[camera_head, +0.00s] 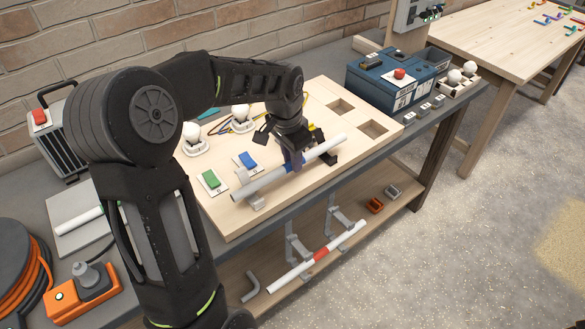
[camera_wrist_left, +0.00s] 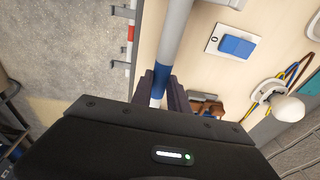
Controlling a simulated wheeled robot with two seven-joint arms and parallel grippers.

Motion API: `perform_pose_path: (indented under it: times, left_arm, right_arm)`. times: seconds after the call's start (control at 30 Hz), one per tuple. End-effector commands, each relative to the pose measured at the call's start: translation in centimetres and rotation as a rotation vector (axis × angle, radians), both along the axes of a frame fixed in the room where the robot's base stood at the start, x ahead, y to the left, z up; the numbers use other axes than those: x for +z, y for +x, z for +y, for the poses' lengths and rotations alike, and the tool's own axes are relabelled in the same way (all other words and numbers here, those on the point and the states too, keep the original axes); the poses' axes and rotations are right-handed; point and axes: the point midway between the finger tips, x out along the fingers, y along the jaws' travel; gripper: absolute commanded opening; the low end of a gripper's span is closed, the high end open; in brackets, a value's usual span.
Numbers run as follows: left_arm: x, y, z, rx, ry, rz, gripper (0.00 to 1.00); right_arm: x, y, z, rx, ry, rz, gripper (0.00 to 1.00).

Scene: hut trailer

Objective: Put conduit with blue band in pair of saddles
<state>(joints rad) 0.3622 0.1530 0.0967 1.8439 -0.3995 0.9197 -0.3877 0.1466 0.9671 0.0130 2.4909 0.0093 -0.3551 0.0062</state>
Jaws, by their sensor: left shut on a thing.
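The white conduit with the blue band (camera_head: 262,180) lies slantwise over the front of the wooden board. My left gripper (camera_head: 293,161) is shut around it at the blue band. In the left wrist view the blue band (camera_wrist_left: 160,82) sits between the dark fingers (camera_wrist_left: 161,92), and the pipe runs up out of the picture. A grey saddle (camera_head: 254,201) shows just under the conduit's left part. A dark shape near its right part is partly hidden by the gripper. I cannot tell whether the conduit rests in the saddles. My right gripper is not in view.
The board (camera_head: 235,222) carries a green switch (camera_head: 211,179), a blue switch (camera_head: 248,160) and lamps (camera_head: 194,134). A red-banded conduit (camera_head: 340,239) sits with brackets below the front edge.

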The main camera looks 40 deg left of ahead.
Motion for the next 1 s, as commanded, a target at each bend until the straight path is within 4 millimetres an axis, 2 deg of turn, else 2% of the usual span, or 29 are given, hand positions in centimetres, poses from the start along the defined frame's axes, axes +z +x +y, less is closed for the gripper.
perform_pose_path:
  times: [0.13,0.33,0.73,0.77,1.0]
  left_arm:
    - [-0.9,-0.1,0.0,0.000,-0.001,0.003,0.00]
    - [-3.4,0.0,0.0,0.001,-0.001,0.001,0.00]
    - [-4.1,0.0,0.0,0.000,0.000,-0.001,0.00]
    - [-4.0,0.0,0.0,0.000,0.000,-0.001,0.22]
    - [-4.0,0.0,0.0,0.000,0.000,0.000,0.42]
  right_arm:
    - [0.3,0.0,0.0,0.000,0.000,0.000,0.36]
    - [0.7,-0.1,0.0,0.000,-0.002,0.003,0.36]
    - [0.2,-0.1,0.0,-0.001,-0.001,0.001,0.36]
    - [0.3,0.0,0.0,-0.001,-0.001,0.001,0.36]
    - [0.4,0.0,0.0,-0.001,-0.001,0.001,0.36]
